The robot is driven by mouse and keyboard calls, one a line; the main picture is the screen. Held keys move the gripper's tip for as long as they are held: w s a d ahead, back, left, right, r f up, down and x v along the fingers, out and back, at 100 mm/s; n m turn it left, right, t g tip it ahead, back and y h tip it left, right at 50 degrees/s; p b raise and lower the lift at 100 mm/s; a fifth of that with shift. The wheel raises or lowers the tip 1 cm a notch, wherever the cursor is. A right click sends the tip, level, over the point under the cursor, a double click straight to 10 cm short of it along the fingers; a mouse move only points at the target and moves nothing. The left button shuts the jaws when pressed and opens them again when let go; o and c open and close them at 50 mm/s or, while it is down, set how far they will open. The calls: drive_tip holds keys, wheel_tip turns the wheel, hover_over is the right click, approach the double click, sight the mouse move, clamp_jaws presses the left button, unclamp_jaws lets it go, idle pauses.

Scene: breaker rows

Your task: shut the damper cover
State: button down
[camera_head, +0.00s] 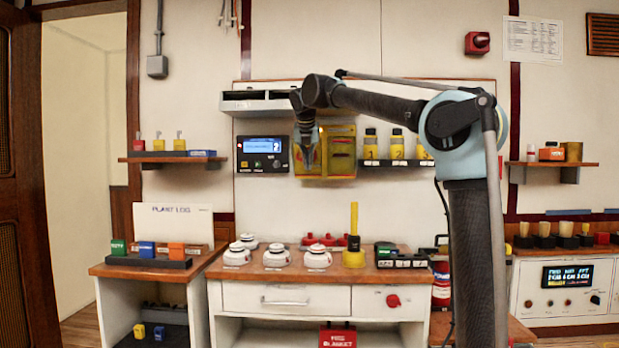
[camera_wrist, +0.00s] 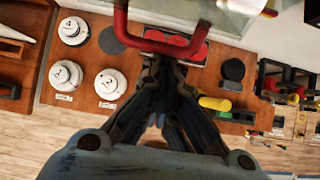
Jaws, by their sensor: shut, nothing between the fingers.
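My gripper (camera_head: 307,164) points down in front of the back panel, by the left side of the yellow boxes (camera_head: 341,152). In the wrist view its fingers (camera_wrist: 164,62) are together with nothing between them. A red U-shaped handle (camera_wrist: 121,28) crosses the top of the wrist view, close to the fingertips; I cannot tell whether they touch. A grey box with dark openings (camera_head: 258,104) is on the back panel, upper left of my gripper, its right end partly behind my arm. I cannot tell for sure which part is the damper cover.
The wooden bench (camera_head: 216,268) below carries white numbered pots (camera_head: 277,256), red pieces (camera_head: 325,240) and a tall yellow-handled tool (camera_head: 354,238). A blue-lit control box (camera_head: 263,153) is left of my gripper. A shelf with yellow-labelled bottles (camera_head: 397,146) is to the right.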

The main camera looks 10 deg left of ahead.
drive_tip(key=shift+w+a+r, duration=0.15)
drive_tip(key=shift+w+r, duration=0.2)
drive_tip(key=shift+r, duration=0.35)
drive_tip(key=shift+w+a+r, duration=0.15)
drive_tip(key=shift+w+r, duration=0.25)
drive_tip(key=shift+r, duration=0.35)
drive_tip(key=shift+w+a+r, duration=0.15)
drive_tip(key=shift+w+r, duration=0.2)
drive_tip(key=shift+r, duration=0.35)
wheel_tip(320, 180, up, 8)
drive_tip(key=shift+d, duration=0.15)
